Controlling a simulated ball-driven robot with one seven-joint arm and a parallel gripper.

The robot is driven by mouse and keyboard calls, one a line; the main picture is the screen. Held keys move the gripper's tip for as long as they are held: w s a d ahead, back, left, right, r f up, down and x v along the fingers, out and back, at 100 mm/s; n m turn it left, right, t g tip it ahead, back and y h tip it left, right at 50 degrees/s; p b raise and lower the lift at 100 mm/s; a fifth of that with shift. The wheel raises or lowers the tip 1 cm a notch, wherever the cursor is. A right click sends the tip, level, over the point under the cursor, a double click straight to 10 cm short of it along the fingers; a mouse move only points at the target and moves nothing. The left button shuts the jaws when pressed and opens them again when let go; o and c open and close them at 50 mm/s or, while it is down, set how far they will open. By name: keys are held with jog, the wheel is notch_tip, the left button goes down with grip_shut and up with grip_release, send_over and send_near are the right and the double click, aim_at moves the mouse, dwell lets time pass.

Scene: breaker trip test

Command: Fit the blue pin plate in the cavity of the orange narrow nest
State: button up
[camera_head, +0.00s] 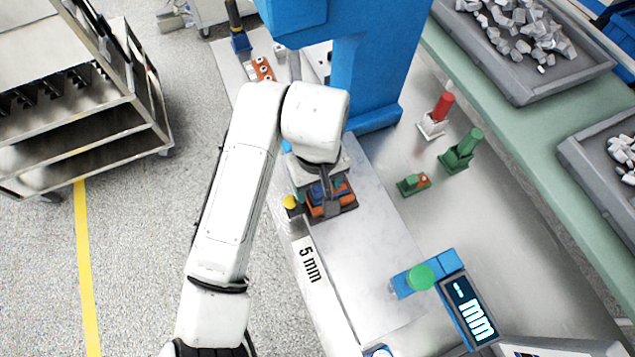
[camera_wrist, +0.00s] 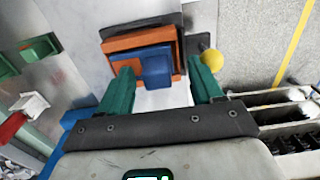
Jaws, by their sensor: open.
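The orange narrow nest (camera_wrist: 128,44) sits on a dark base plate in the wrist view, and it also shows under my arm in the head view (camera_head: 318,211). The blue pin plate (camera_wrist: 129,59) lies within the orange nest's outline, with a raised blue block on top. Whether it is fully down in the cavity, I cannot tell. My gripper (camera_wrist: 162,80) is open, its green fingers apart on either side of the blue block, holding nothing. In the head view my wrist hides much of the plate and nest. The pins are not visible.
A yellow ball knob (camera_wrist: 211,62) stands right beside the nest. In the head view a blue press column (camera_head: 372,75) rises behind my wrist. Red (camera_head: 437,113) and green (camera_head: 462,150) handled fixtures stand to the right. The pale plate in front of the nest is clear.

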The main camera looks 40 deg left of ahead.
notch_tip(320, 180, up, 10)
dwell(0.4)
dwell(0.5)
